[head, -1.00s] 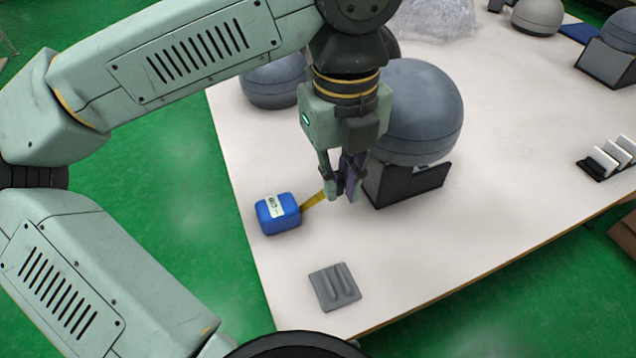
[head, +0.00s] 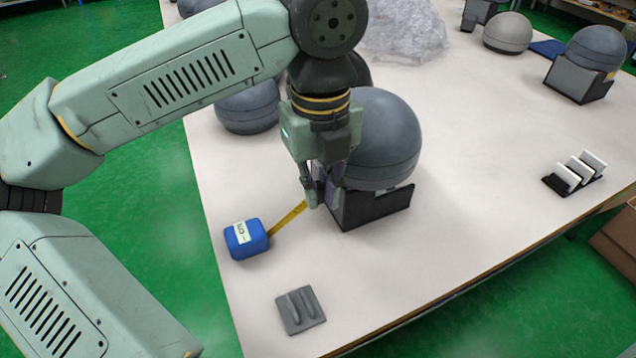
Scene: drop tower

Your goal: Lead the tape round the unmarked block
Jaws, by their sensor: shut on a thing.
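A blue tape measure (head: 246,240) with a white label sits on the near left of the table. Its yellow tape (head: 288,217) runs out up and right to my gripper (head: 319,200). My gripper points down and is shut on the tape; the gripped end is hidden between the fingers. Just right of my gripper, a large grey ball-shaped block (head: 378,140) rests in a dark cradle (head: 372,207). No marking shows on its visible side, and my gripper hides its left part. I cannot tell whether the fingers touch the cradle.
Another grey ball (head: 247,108) stands behind, left of my gripper. A grey ridged pad (head: 301,310) lies near the front edge. A rack of white plates (head: 575,173) stands at the right. A ball in a cradle (head: 595,52) and clear wrap (head: 405,30) are farther back.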

